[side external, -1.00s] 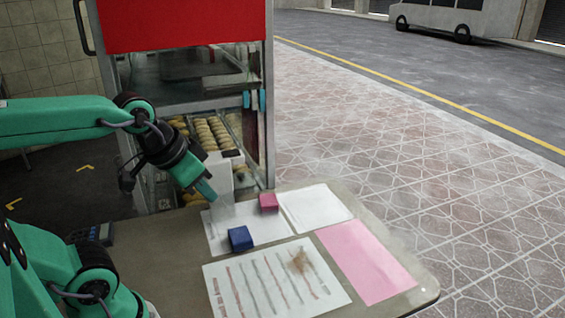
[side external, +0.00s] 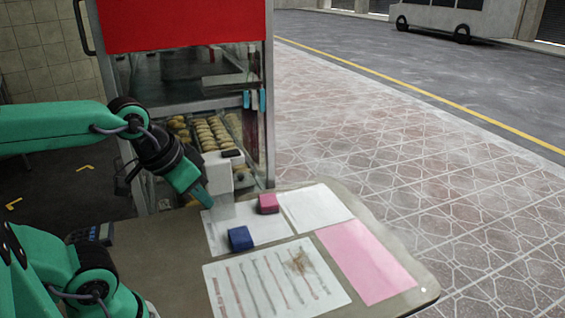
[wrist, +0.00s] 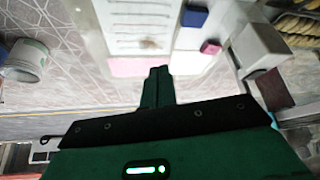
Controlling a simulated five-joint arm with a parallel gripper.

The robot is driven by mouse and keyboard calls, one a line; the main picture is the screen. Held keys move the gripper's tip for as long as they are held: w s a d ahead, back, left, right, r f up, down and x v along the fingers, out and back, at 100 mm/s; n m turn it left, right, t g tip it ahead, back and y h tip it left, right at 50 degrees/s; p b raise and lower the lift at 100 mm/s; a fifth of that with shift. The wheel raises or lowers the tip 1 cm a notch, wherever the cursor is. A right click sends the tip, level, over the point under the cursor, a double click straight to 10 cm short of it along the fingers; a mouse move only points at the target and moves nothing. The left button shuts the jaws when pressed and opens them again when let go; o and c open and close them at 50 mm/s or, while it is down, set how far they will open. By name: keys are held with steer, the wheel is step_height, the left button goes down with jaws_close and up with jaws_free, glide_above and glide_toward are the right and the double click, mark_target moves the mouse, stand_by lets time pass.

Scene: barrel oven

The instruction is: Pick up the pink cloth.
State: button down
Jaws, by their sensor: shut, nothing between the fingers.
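A small pink block-like piece (side external: 268,203), which looks like a folded cloth, lies on the tabletop next to a blue one (side external: 241,238). A flat pink sheet (side external: 367,262) lies at the table's right side. In the wrist view the small pink piece (wrist: 210,47) and the blue one (wrist: 194,17) are above and right of the fingertips. My gripper (side external: 206,202) is shut and empty, left of the small pink piece and apart from it. The closed fingers also show in the wrist view (wrist: 158,73).
A white box (side external: 218,172) stands right beside my gripper. Behind it is the oven cabinet (side external: 185,38) with trays of rolls. White sheets (side external: 315,208) and a lined, stained sheet (side external: 275,280) lie flat. A small dark device (side external: 100,233) sits at the table's left.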

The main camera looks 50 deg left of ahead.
steer(key=c, duration=2.2)
jaws_free()
steer(key=shift+c, duration=2.4)
jaws_free()
steer(key=w+a+m+g, duration=0.1)
steer(key=w+a+m, duration=0.1)
steer(key=w+m, duration=0.3)
steer(key=w+a+f+m+g, duration=0.1)
steer(key=w+a+m, duration=0.2)
steer(key=w, duration=0.3)
steer(key=w+a+m+g, duration=0.1)
steer(key=w+a+m, duration=0.1)
steer(key=w+m, duration=0.3)
steer(key=w+a+f+m+g, duration=0.1)
steer(key=w+a+f+m, duration=0.2)
steer(key=w+f, duration=0.1)
steer(key=w+a+f+m, duration=0.3)
steer(key=w+a+f, duration=0.1)
steer(key=f, duration=0.2)
steer(key=w+a+f+m+g, duration=0.1)
steer(key=w+a+f+m, duration=0.2)
steer(key=w+f+m, duration=0.1)
steer(key=shift+w+a+f+g, duration=0.2)
steer(key=shift+f+g, duration=0.1)
steer(key=shift+f, duration=0.15)
steer(key=shift+w+a+f+m, duration=0.2)
steer(key=shift+a+f+m, duration=0.15)
steer(key=shift+f+m, duration=0.05)
